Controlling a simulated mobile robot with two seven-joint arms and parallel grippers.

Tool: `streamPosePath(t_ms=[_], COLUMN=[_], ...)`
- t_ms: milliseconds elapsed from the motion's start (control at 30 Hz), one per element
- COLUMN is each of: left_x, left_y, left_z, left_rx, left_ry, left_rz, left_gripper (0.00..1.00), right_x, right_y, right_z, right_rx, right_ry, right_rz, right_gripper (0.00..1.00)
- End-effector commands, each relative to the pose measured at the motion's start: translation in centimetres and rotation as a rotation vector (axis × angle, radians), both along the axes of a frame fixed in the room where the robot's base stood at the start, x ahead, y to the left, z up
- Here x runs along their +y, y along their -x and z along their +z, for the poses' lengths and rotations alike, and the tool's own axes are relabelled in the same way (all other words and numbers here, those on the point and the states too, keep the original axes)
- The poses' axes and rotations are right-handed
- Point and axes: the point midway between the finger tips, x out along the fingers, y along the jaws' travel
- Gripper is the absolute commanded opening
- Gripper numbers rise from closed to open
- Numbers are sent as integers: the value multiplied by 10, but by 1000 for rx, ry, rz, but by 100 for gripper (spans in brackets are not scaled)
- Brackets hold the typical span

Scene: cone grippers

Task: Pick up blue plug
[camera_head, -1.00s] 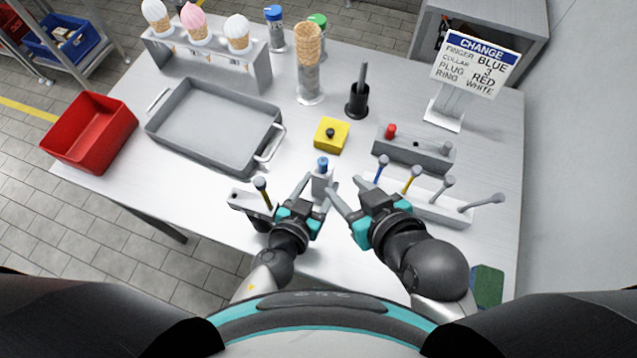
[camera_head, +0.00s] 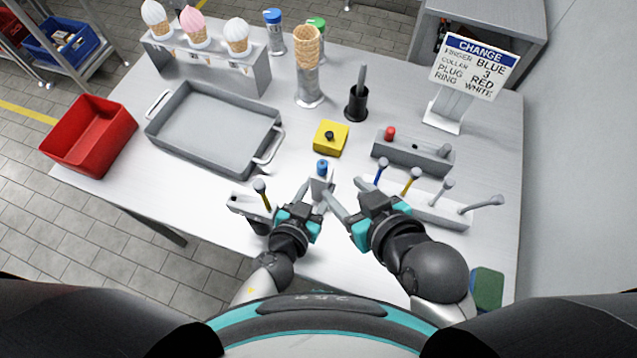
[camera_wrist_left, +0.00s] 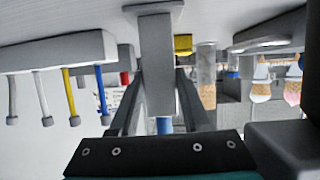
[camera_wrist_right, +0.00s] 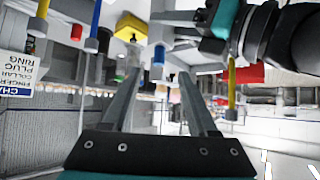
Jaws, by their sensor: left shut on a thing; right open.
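The blue plug (camera_head: 322,165) stands upright on top of a light grey block-shaped holder (camera_head: 321,184) near the middle front of the table. It also shows in the right wrist view (camera_wrist_right: 158,56), between and beyond my open fingers. In the left wrist view the plug (camera_wrist_left: 164,125) shows at the lower end of the inverted holder (camera_wrist_left: 156,65). My left gripper (camera_head: 315,190) is shut on the grey holder, below the plug. My right gripper (camera_head: 343,188) is open and empty, just right of the holder, its fingers pointing toward it.
A grey rack (camera_head: 414,154) with a red plug (camera_head: 390,133) stands to the right, behind a rack of coloured-handled tools (camera_head: 445,212). A yellow block (camera_head: 331,139) is behind the holder. A grey tray (camera_head: 215,125), red bin (camera_head: 88,135) and sign (camera_head: 475,65) surround the area.

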Motion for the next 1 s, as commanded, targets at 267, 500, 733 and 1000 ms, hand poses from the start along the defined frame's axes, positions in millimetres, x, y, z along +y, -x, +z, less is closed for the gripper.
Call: streamPosePath(t_ms=[267,500,733,1000], left_x=[0,0,0,0], left_y=[0,0,0,0], left_z=[0,0,0,0], left_rx=[0,-1,-1,-1], left_ry=[0,0,0,0], left_rz=[0,0,0,0], left_gripper=[0,0,0,0], right_x=[35,79,101,107], right_y=[-16,-29,-36,-45], right_z=[4,7,7,7], right_rx=[52,175,307,457], right_ry=[-91,-161,-143,-55], right_rz=[65,163,226,248], right_gripper=[62,62,62,62])
